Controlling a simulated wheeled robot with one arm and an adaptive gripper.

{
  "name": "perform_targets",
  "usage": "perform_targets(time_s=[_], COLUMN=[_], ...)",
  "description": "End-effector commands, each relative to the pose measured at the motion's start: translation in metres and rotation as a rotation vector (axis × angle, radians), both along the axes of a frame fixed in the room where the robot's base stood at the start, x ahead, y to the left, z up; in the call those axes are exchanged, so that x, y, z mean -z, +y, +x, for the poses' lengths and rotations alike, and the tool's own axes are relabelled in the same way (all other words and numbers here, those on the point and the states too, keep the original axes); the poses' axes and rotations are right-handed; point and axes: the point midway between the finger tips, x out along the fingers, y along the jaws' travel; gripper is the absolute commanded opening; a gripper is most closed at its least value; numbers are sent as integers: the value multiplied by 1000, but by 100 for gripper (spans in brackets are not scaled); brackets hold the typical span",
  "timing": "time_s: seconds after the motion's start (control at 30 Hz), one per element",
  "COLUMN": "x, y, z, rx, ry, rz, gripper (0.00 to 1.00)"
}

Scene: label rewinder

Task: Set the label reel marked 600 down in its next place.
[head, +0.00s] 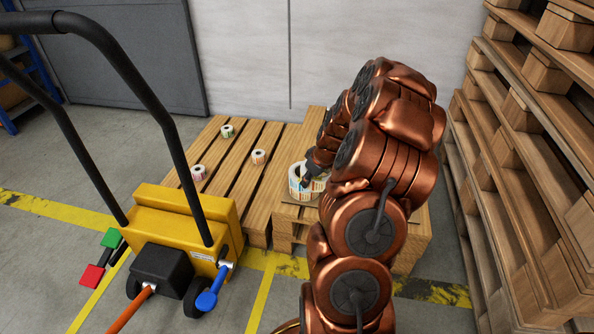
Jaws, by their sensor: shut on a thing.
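My gripper (311,175) is shut on a white label reel (318,185) with coloured labels, at or just above the nearer, higher pallet (290,214). My copper arm hides part of it. Another white reel surface (296,181) shows directly beside it; I cannot tell whether this is a separate reel or the same one. No 600 marking can be read. Three smaller reels stand apart on the slatted pallet to the left: one with green (227,131), one with orange (258,157) and one with pink (199,172).
A yellow machine (190,215) with a tall black handle (150,95), a blue lever (209,300) and red and green pedals stands at the front left. Stacked wooden pallets (500,150) rise on the right. A wall closes the back. Bare slats lie between the small reels.

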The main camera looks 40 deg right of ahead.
Motion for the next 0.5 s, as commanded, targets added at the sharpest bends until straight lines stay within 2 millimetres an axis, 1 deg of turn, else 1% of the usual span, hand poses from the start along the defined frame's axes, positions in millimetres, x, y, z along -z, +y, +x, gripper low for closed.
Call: perform_targets(time_s=[0.03,0.1,0.5], x=[2,2,8], y=[-4,-8,-26], z=[9,19,74], rx=[-1,0,-3], ry=[-1,-3,-2], rz=[-3,-4,-4], gripper=[0,0,0])
